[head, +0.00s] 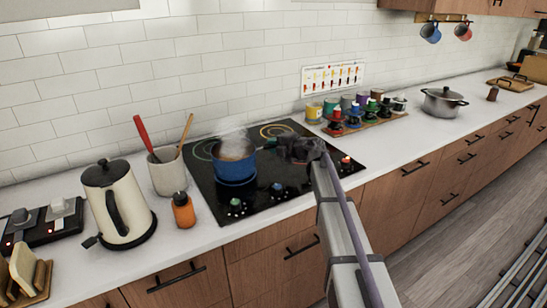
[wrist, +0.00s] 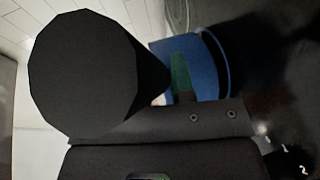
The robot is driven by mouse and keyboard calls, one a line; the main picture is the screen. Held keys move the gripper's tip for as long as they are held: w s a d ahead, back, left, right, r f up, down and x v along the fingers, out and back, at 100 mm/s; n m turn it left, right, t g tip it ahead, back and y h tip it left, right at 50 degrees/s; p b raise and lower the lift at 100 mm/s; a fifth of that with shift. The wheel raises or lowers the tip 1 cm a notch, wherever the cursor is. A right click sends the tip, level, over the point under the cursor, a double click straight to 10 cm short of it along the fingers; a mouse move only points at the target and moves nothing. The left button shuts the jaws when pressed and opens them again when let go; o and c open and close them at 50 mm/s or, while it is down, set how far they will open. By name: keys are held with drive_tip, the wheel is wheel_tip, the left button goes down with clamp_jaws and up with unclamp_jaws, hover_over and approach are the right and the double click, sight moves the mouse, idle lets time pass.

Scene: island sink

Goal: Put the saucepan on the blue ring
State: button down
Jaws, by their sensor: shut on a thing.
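The blue saucepan (head: 235,168) stands upright on, or just above, the left front part of the black cooktop, with brown contents and steam rising. My gripper (head: 283,146) is at its right side, shut on its dark handle; the grip itself is mostly hidden. In the wrist view the saucepan's blue wall and rim (wrist: 207,72) show behind a large dark shape. A yellow ring (head: 275,131) is at the back of the cooktop, and a greenish ring (head: 203,150) is at the back left. I cannot make out a blue ring; the pan or my arm may cover it.
Knobs with green (head: 236,204), blue (head: 277,188) and red (head: 346,161) marks line the cooktop's front. A utensil crock (head: 167,174), an orange bottle (head: 183,210) and a kettle (head: 117,205) stand to the left. A rack of cups and jars (head: 365,126) and a grey pot (head: 443,103) are to the right.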

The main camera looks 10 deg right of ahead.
drive_tip(key=shift+f, duration=0.95)
drive_tip(key=shift+r, duration=0.3)
drive_tip(key=shift+f, duration=0.25)
drive_tip(key=c, duration=1)
unclamp_jaws()
drive_tip(key=shift+r, duration=0.1)
drive_tip(key=shift+o, duration=0.2)
drive_tip(key=shift+s+d+r, duration=0.15)
drive_tip(key=shift+r, duration=0.1)
drive_tip(key=p+v, duration=0.3)
drive_tip(key=v, duration=0.8)
drive_tip(key=shift+s+d, duration=0.2)
